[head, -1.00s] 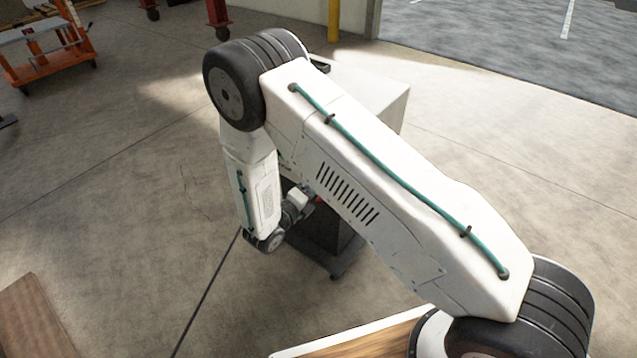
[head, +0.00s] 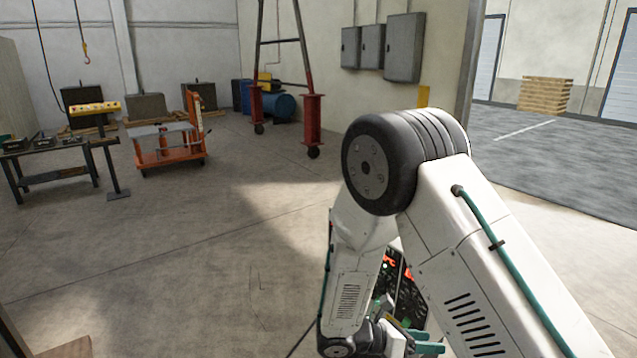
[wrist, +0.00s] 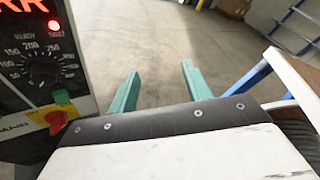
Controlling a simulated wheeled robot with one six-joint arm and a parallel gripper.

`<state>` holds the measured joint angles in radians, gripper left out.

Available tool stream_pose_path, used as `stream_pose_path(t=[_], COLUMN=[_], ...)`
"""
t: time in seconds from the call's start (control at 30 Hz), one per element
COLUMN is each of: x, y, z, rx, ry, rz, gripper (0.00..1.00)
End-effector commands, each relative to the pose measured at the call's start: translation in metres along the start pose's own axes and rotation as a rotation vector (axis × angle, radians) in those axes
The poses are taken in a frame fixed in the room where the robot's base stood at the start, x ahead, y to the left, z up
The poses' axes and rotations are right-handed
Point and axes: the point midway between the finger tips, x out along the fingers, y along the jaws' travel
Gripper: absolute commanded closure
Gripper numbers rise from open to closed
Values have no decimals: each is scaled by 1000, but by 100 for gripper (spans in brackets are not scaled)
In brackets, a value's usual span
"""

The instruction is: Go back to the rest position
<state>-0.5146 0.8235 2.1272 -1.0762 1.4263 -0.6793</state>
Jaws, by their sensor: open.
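My gripper (wrist: 158,95) shows in the wrist view as two teal fingers set well apart, with nothing between them but the concrete floor beyond. In the head view my arm is folded, its elbow high and its forearm hanging down. Part of the teal gripper (head: 428,346) shows at the bottom edge there, partly hidden behind my arm. A control panel (wrist: 42,60) with a dial, a red lit display and a red and yellow switch stands close to the left of the fingers. It also shows behind my arm in the head view (head: 408,290).
An orange lift cart (head: 168,143) and a dark workbench (head: 50,178) stand far left. A red gantry frame (head: 312,125) and blue barrels (head: 278,106) are at the back. Blue rails (wrist: 290,22) show at the right in the wrist view. The middle floor is clear.

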Motion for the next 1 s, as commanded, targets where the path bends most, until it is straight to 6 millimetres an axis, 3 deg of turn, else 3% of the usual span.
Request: stream_pose_path(t=[0.1, 0.4, 0.7, 1.0], x=[0, -9, -29, -49], y=[-42, -140, -219, -283], z=[24, 60, 82, 100], rx=[228, 772, 1218, 1555], ry=[155, 522, 857, 1185], rz=[-92, -361, -617, -794], gripper=[51, 51, 51, 51])
